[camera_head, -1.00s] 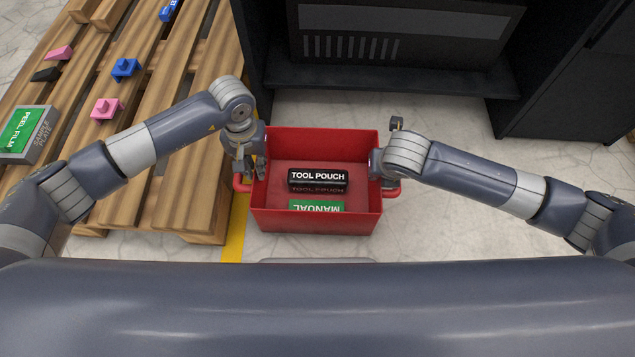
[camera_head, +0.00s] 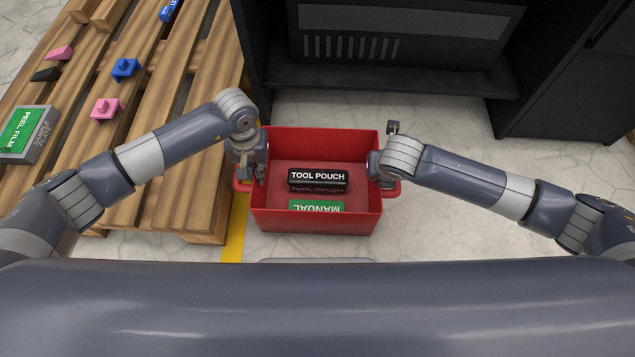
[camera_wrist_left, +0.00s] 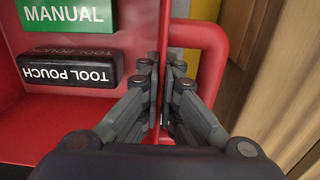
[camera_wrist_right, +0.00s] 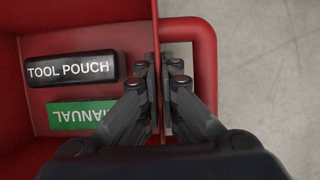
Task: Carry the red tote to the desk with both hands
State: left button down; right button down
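The red tote (camera_head: 315,224) stands on the floor in front of me, level and open at the top. It holds a black tool pouch (camera_head: 318,186) and a green manual (camera_head: 316,206). My left gripper (camera_head: 252,178) is at the tote's left side wall; in the left wrist view its fingers (camera_wrist_left: 162,75) lie on both sides of the wall, closed on it beside the handle. My right gripper is at the right side wall, mostly hidden by its wrist in the head view; in the right wrist view its fingers (camera_wrist_right: 160,72) pinch that wall. No desk is identifiable.
Dark furniture (camera_head: 400,70) stands behind the tote. The floor (camera_head: 450,235) right of the tote is clear.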

pick_arm(q)
jog(key=shift+w+r, duration=0.1)
jog(key=shift+r, duration=0.1)
pick_arm(e)
jog(key=shift+w+r, duration=0.1)
jog(key=shift+r, duration=0.1)
